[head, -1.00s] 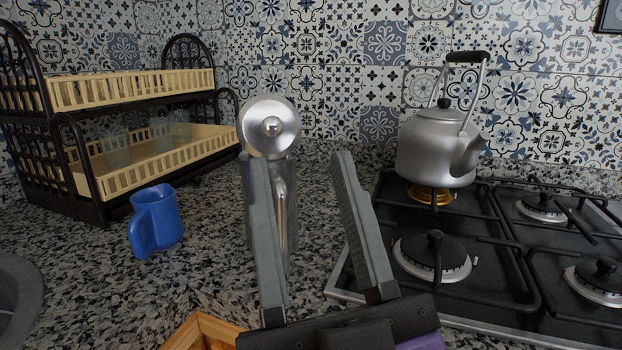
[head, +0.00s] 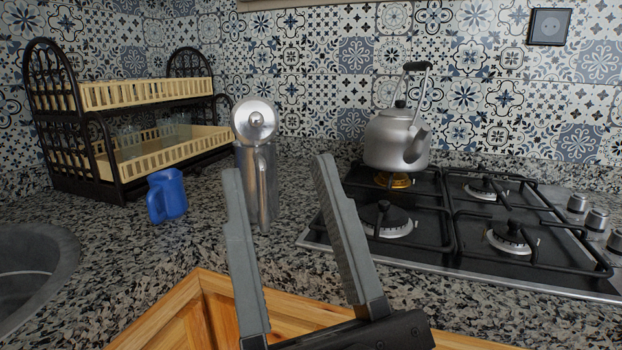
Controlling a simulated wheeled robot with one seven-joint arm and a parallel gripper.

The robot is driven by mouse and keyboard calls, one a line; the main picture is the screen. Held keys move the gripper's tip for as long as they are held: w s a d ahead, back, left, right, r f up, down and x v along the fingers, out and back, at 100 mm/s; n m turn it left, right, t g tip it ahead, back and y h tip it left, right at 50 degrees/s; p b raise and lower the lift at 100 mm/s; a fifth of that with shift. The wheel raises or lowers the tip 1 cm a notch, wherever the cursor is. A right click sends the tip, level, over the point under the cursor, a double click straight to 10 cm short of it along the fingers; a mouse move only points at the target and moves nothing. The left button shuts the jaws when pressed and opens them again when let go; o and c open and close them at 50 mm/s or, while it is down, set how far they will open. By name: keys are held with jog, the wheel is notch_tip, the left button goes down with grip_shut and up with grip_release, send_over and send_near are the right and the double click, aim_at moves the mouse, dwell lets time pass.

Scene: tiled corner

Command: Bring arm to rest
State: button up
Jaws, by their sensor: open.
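The fingers show in front of the counter, above a wooden front edge. A tall metal pot (head: 262,185) with a round shiny lid tilted up stands on the counter behind the left finger. The finger hides a little of its lower left side, and I see no contact.
A blue mug (head: 167,195) stands left of the pot, before a two-tier dish rack (head: 105,162). A sink (head: 38,265) is at the left. A kettle (head: 396,140) sits on the black gas hob (head: 420,225) at the right. Wooden cabinetry (head: 180,312) lies below the counter.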

jog(key=s+d+f+g+h, duration=0.2)
jog(key=d+f, duration=0.3)
jog(key=f, duration=0.7)
jog(key=s+d+f+g+h, duration=0.15)
jog(key=d+f, duration=0.25)
jog(key=f, duration=0.9)
jog(key=s+d+f+m+g+h, duration=0.35)
jog(key=s+d+f, duration=0.25)
jog(key=s+f, duration=0.3)
jog(key=s+d+f+m+g+h, duration=0.2)
jog(key=s+d+f+g+h, duration=0.15)
jog(key=s+d+f, duration=0.45)
notch_tip(320, 180, up, 23)
jog(key=s+a+p, duration=0.1)
jog(key=p, duration=2.2)
jog(key=shift+a+f, duration=0.15)
jog(key=shift+a, duration=0.1)
